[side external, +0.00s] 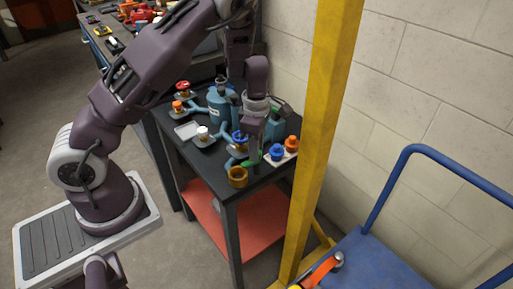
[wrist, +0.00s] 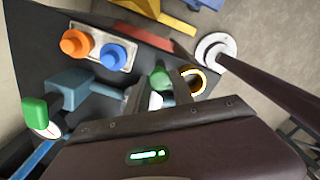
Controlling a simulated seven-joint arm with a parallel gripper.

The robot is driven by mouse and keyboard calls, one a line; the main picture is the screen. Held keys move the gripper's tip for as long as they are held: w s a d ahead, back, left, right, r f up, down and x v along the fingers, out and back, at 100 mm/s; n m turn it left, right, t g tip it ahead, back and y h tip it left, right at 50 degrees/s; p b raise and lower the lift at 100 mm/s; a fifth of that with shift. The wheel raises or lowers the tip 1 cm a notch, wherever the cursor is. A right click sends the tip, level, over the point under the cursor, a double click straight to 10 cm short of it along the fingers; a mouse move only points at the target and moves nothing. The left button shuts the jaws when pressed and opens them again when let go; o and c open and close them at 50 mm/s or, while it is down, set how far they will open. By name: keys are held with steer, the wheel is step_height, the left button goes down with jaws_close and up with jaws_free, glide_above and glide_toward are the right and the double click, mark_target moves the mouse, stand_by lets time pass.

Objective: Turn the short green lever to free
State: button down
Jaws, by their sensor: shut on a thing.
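My gripper (side external: 254,158) reaches down over the right front part of the dark table. In the wrist view its two fingers (wrist: 159,84) are on either side of a short green lever (wrist: 160,77), and it is shut on it. The lever's green end also shows low beside the fingers in the side view (side external: 249,164). The fingers hide part of the lever and its mount, so its exact angle is hard to tell. A larger green handle (wrist: 34,112) sits on a blue-grey fitting with a small round dial, apart from my gripper.
Orange (wrist: 74,43) and blue (wrist: 113,56) knobs stand on a pale plate beside the gripper. A brass-coloured ring or cup (side external: 238,176) is at the table's front edge. Blue valve pipework (side external: 217,103) stands behind. A yellow post (side external: 322,130) rises close on the right.

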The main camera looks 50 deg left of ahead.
steer(key=m, duration=1.1)
steer(key=shift+m, duration=2.3)
steer(key=c, duration=1.1)
jaws_free()
